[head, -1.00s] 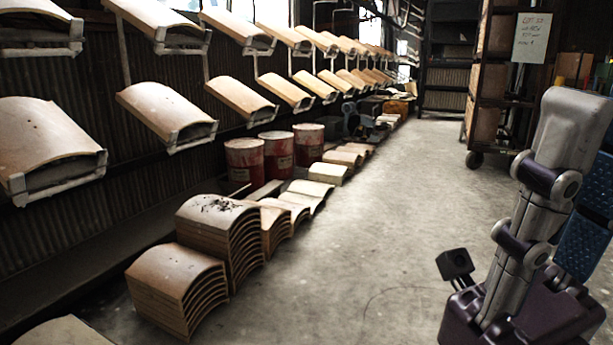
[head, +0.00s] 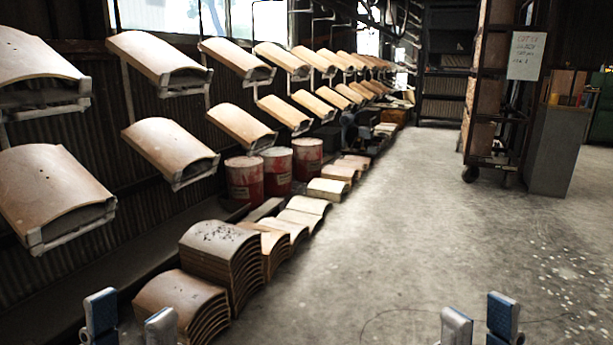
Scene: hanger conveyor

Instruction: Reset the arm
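My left gripper (head: 131,325) shows at the bottom left edge of the head view. Its two blue and grey fingertips stand apart with a gap between them. My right gripper (head: 480,325) shows at the bottom edge, right of the middle. Its two fingertips are also apart, with a narrower gap and only floor visible between them. Both grippers look empty. The rest of both grippers and arms is below the frame.
Curved tan panels (head: 170,150) hang on a rack along the left wall. Stacks of curved panels (head: 215,250) stand on the floor, with red drums (head: 245,180) behind. A wheeled rack (head: 490,130) and a grey cabinet (head: 553,150) stand at the right. The middle floor is clear.

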